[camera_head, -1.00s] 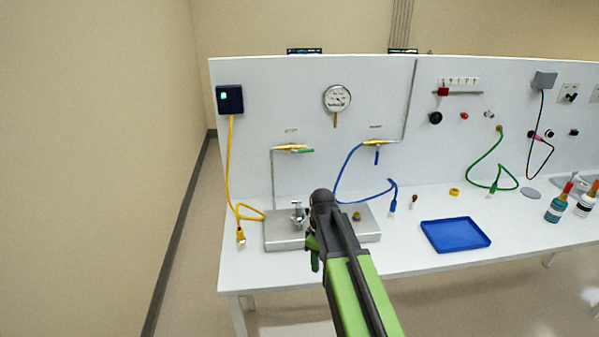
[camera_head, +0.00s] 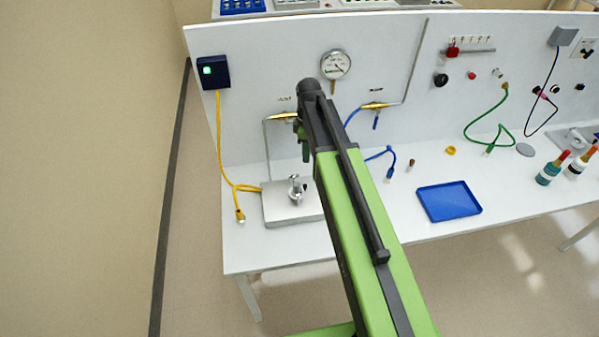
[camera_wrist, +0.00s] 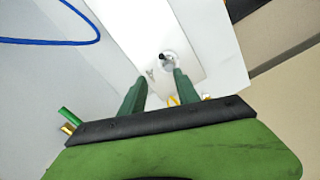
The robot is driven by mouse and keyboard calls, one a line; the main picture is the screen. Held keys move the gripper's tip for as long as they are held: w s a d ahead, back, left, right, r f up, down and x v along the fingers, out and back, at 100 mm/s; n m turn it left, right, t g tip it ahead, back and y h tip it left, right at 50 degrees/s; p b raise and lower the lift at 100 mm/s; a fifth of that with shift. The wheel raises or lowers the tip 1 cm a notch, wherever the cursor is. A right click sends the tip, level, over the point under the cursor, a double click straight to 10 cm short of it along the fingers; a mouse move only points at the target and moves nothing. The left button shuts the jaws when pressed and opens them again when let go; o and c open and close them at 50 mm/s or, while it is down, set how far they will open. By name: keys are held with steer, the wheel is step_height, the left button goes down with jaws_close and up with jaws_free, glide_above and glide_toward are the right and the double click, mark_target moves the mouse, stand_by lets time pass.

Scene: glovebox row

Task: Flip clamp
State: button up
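The clamp (camera_head: 296,190) is a small silver metal piece standing on a grey metal plate (camera_head: 283,216) at the left of the bench. In the wrist view the clamp (camera_wrist: 168,62) lies ahead, beyond and roughly between the fingertips, with a dark tip on it. My gripper (camera_head: 304,150) is above the plate, in front of the back panel, and apart from the clamp. In the wrist view my gripper (camera_wrist: 158,82) has its two dark green fingers spread, with nothing between them. My arm hides the right part of the plate in the head view.
A brass valve (camera_head: 283,116) on the panel is close to my gripper; its green handle (camera_wrist: 68,115) shows in the wrist view. A yellow cable (camera_head: 225,165) hangs left of the plate. A blue hose (camera_head: 378,154) and blue tray (camera_head: 449,201) are to the right.

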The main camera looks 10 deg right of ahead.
mark_target(305, 185)
steer(key=f+b, duration=0.5)
steer(key=b, duration=0.1)
steer(key=f+b, duration=0.5)
steer(key=f, duration=0.1)
steer(key=f+b, duration=0.6)
steer(key=shift+a+f+b, duration=0.25)
steer(key=shift+a+b, duration=0.05)
steer(key=shift+s, duration=0.1)
steer(key=shift+r, duration=0.1)
jaws_close()
